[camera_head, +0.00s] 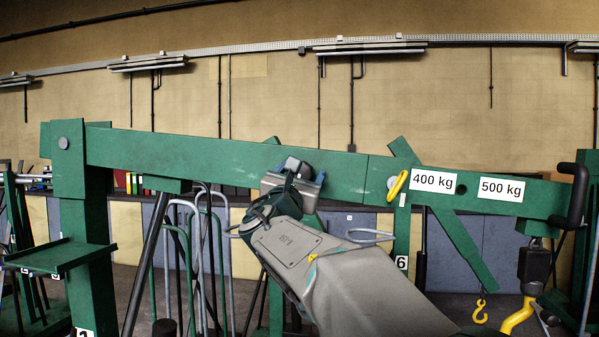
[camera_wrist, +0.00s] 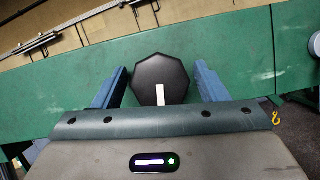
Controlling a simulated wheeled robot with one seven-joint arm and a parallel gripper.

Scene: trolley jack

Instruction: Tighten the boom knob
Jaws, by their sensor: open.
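The boom knob (camera_wrist: 160,75) is a black, many-sided knob with a white mark at its lower edge. It sits on the face of the green boom (camera_head: 238,162), which spans the head view and also fills the wrist view (camera_wrist: 40,98). My gripper (camera_head: 302,174) is at the boom's middle, and my wrist hides most of the knob in the head view. In the wrist view my gripper's blue fingers (camera_wrist: 158,88) stand open, one on each side of the knob, with a gap on both sides. Whether the fingertips reach past the knob's face is unclear.
A yellow handle (camera_head: 397,186) sits on the boom beside the 400 kg label (camera_head: 433,181). The 500 kg label (camera_head: 501,189) is farther right. A black handle (camera_head: 575,195) and a yellow hook (camera_head: 518,316) are at the boom's right end. Tube racks (camera_head: 185,240) stand behind, below the boom.

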